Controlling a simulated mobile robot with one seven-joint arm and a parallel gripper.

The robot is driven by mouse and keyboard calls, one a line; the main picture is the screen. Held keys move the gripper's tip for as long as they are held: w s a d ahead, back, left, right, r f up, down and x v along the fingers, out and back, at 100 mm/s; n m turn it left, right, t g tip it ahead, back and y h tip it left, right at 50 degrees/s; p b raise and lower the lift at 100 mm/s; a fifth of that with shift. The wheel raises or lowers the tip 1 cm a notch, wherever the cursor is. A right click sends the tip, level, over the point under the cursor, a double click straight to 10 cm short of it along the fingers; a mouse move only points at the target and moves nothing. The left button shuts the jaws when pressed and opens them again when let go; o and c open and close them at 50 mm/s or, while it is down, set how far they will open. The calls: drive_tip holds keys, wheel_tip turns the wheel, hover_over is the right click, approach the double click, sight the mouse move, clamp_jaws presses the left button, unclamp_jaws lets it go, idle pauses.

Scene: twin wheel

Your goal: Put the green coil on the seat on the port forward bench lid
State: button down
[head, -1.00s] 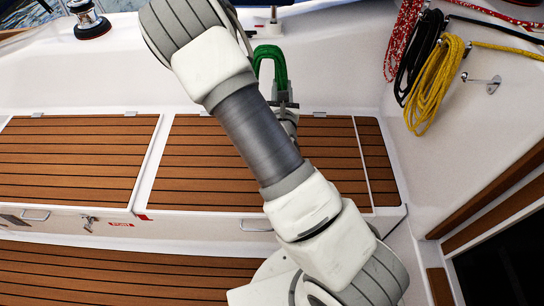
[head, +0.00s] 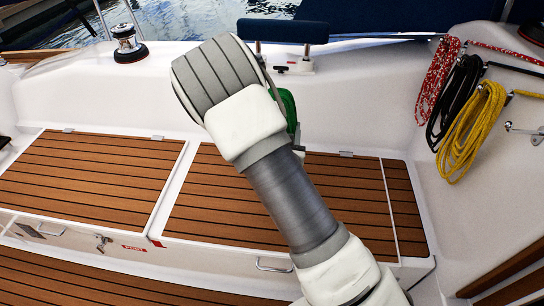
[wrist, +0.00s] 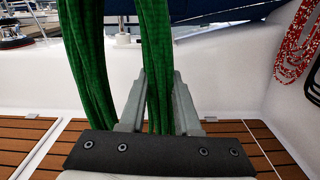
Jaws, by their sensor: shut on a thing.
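The green coil (head: 287,106) shows in the head view just behind my arm, mostly hidden by it. In the wrist view the green coil (wrist: 155,60) hangs between the fingers of my gripper (wrist: 160,100), which is shut on it. The port forward bench lid (head: 230,200) is the teak-slatted panel at centre right in the head view, partly covered by my arm. Its slats also show at the bottom of the wrist view (wrist: 225,135). The gripper and coil appear over the back part of this lid; their exact height cannot be told.
Another teak lid (head: 90,175) lies to the left, with a latch (head: 102,243) on the bench front. Red, black (head: 452,100) and yellow (head: 472,130) rope coils hang on the right wall. A winch (head: 128,42) stands at upper left. The lid's visible slats are bare.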

drive_tip(key=w+a+f+b, duration=0.2)
drive_tip(key=a+f+b, duration=0.1)
drive_tip(key=a+f, duration=0.3)
drive_tip(key=shift+w+a+f, duration=0.15)
drive_tip(key=shift+w+f, duration=0.1)
drive_tip(key=shift+f, duration=0.65)
drive_tip(key=shift+f+b, duration=0.2)
drive_tip(key=shift+b, duration=0.15)
drive_tip(key=c, duration=0.6)
unclamp_jaws()
drive_tip(key=shift+s, duration=0.1)
